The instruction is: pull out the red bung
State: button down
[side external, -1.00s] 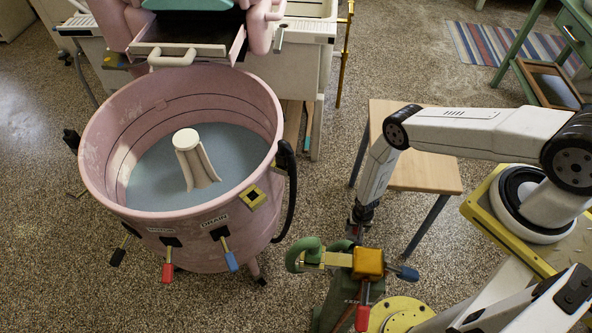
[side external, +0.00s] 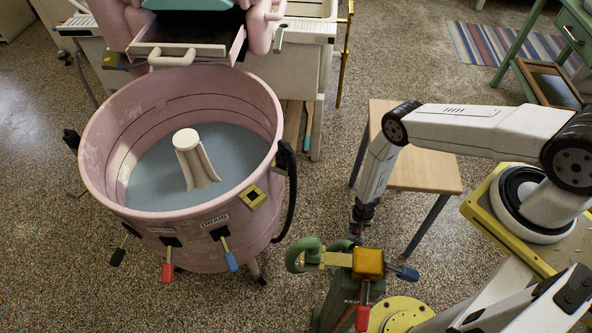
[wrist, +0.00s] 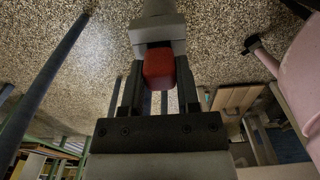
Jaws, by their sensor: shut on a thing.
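The red bung (wrist: 160,70) is a small red block between the fingers of my gripper (wrist: 159,62) in the wrist view. The fingers are shut on it from both sides. A grey fitting (wrist: 157,36) with a pipe-like end lies directly beyond the bung. I cannot tell whether the bung is still seated in it. In the side view my gripper (side external: 357,232) points down behind the green machine (side external: 338,292), and its fingertips and the bung are mostly hidden.
A pink washer tub (side external: 195,235) with coloured levers stands to the left of my gripper. A yellow block (side external: 368,263) and handles top the green machine in front. A wooden table (side external: 425,172) stands behind. Speckled floor is open between the tub and table.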

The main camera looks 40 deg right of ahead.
jog(key=shift+r, duration=2.3)
